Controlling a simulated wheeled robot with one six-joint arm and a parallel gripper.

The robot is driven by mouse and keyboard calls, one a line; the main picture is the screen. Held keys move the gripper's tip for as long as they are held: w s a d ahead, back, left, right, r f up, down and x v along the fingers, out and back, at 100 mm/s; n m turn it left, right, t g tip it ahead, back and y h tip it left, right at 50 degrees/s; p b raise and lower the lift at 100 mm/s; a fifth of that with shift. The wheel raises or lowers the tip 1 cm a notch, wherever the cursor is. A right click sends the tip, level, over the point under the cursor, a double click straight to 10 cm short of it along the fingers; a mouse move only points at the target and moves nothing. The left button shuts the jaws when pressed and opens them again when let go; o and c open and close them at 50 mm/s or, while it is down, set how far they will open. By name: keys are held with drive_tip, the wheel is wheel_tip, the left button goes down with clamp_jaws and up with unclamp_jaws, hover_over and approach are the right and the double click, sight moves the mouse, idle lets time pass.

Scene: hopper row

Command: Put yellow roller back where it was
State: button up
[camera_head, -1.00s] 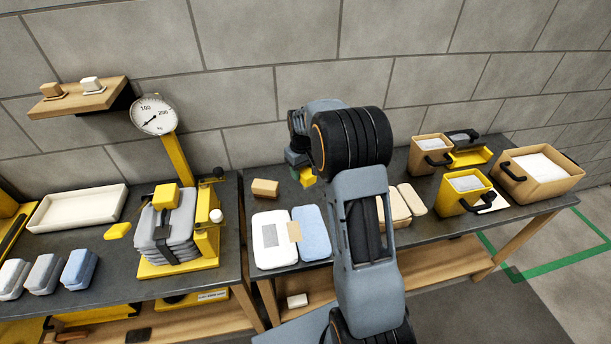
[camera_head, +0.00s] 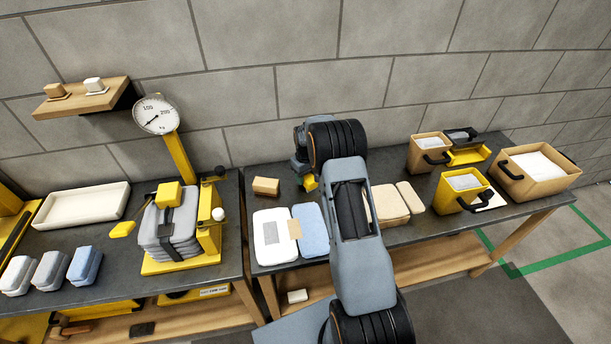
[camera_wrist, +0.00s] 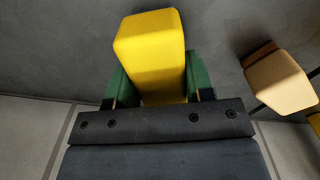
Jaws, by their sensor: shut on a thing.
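The yellow roller (camera_wrist: 150,55) is a blocky yellow piece between the green finger pads of my gripper (camera_wrist: 158,82) in the wrist view. The pads press on both its sides, so the gripper is shut on it. In the head view a small yellow patch of the roller (camera_head: 311,183) shows at my gripper (camera_head: 304,176), over the back of the right-hand table. My arm hides part of this area. I cannot tell whether the roller touches the table.
A tan block (camera_head: 265,186) lies left of my gripper. White (camera_head: 270,238) and blue (camera_head: 309,230) pads lie in front, with tan pads (camera_head: 388,203) to the right. A yellow bin (camera_head: 455,196) and tan bins stand at the table's right. A dial scale (camera_head: 156,116) stands left.

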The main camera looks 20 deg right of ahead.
drive_tip(key=shift+f+b, duration=0.2)
drive_tip(key=shift+b, duration=0.1)
drive_tip(key=o, duration=1)
drive_tip(key=shift+r, duration=0.1)
